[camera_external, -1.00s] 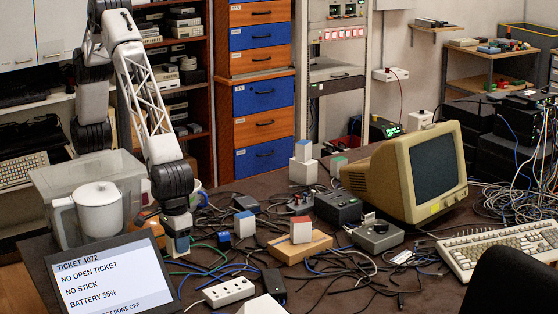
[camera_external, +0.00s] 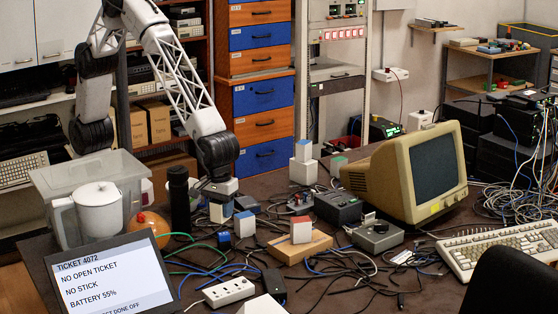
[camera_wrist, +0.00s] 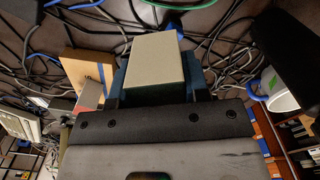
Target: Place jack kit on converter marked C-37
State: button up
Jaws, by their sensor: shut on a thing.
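My gripper (camera_external: 219,190) is shut on a small pale box (camera_external: 221,212), probably the jack kit, and holds it over the table's left-middle part. In the wrist view the pale beige face of that box (camera_wrist: 157,60) shows between the dark blue fingers.
Tangled cables cover much of the table. A black bottle (camera_external: 179,198) and orange ball (camera_external: 147,227) are left of my gripper. A stacked blue-topped box (camera_external: 304,151), dark instrument (camera_external: 338,207) and old monitor (camera_external: 395,175) stand right. A power strip (camera_external: 229,291) lies in front.

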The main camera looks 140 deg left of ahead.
jog(key=s+a+r+n, duration=0.1)
jog(key=s+a+n, duration=0.3)
jog(key=s+a, duration=0.7)
jog(key=n, duration=0.4)
send_over(247, 201)
jog(key=shift+r, duration=0.4)
jog(key=shift+f, duration=3.15)
jog(key=shift+f, duration=0.1)
jog(key=shift+f, duration=1.75)
jog(key=shift+f, duration=0.15)
jog(key=o, duration=1)
